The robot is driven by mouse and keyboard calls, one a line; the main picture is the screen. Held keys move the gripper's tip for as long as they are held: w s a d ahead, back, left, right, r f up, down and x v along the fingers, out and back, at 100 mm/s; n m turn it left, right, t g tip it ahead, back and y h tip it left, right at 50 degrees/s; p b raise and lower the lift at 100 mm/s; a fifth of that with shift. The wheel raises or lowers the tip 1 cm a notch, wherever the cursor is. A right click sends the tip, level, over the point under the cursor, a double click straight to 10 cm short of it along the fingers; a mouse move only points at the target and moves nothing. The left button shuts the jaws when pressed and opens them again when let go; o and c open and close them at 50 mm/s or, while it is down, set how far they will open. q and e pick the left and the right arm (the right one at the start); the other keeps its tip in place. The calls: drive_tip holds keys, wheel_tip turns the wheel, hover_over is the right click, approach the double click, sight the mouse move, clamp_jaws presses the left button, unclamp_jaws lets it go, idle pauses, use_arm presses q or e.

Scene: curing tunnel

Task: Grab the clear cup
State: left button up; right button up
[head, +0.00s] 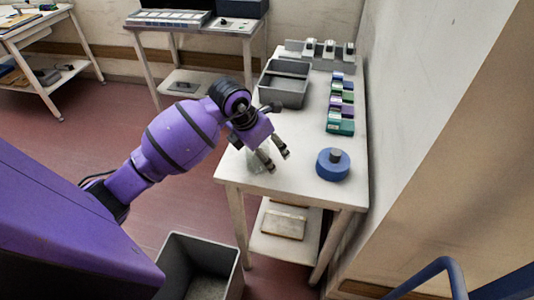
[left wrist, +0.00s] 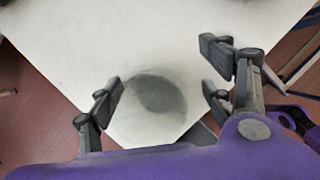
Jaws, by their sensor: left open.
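The clear cup (head: 255,161) stands on the white table (head: 300,178) near its front left corner, partly hidden behind my left gripper in the head view. In the left wrist view the cup (left wrist: 157,95) is a faint see-through round shape with a darker middle, lying between the two fingers. My left gripper (head: 277,157) is open, its fingers pointing down at the cup; it also shows in the left wrist view (left wrist: 163,90) with a finger on each side. I cannot tell whether either finger touches the cup. My right gripper is not in view.
A blue round object (head: 333,165) with a dark knob stands right of the gripper. A row of coloured boxes (head: 341,112) lines the wall side. A grey tray (head: 284,90) is farther back. A grey bin (head: 178,262) stands on the floor below the table's left side.

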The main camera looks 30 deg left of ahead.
use_arm(q)
drive_tip(key=shift+w+f, duration=0.15)
drive_tip(key=shift+f, duration=0.45)
drive_tip(key=c, duration=1.1)
drive_tip(key=shift+c, duration=0.2)
